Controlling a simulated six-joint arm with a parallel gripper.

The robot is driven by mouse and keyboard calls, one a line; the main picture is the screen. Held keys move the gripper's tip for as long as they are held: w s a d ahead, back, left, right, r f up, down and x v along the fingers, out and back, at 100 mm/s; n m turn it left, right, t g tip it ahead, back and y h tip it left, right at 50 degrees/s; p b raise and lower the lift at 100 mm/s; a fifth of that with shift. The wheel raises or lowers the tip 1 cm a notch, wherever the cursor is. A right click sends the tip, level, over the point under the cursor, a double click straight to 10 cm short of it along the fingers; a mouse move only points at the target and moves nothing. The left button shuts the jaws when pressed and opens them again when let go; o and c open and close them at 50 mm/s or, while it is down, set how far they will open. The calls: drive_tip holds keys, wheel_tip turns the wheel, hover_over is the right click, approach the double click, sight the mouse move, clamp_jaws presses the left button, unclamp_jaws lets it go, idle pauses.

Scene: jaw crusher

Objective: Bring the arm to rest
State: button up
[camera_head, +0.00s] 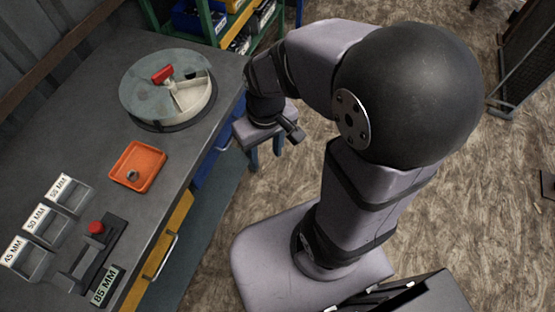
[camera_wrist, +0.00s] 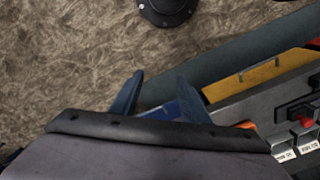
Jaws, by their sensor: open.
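My gripper (camera_head: 266,160) hangs off the right edge of the workbench, beside it and over the floor. In the wrist view its two blue fingers (camera_wrist: 160,78) stand apart with nothing between them, so it is open and empty. My arm is bent at a large dark joint, with the forearm reaching back and the wrist turned down. The fingertips are partly hard to make out in the head view.
The workbench (camera_head: 84,135) at left carries a round divided tray (camera_head: 150,97) with a red handle, an orange tray (camera_head: 138,160) holding a small grey piece, labelled bins (camera_head: 48,222) and a device with a red button (camera_head: 96,227). A green shelf (camera_head: 207,22) stands behind.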

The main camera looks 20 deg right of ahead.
drive_tip(key=s+d+m, duration=0.1)
drive_tip(key=s+d+f+m, duration=0.1)
drive_tip(key=s, duration=0.1)
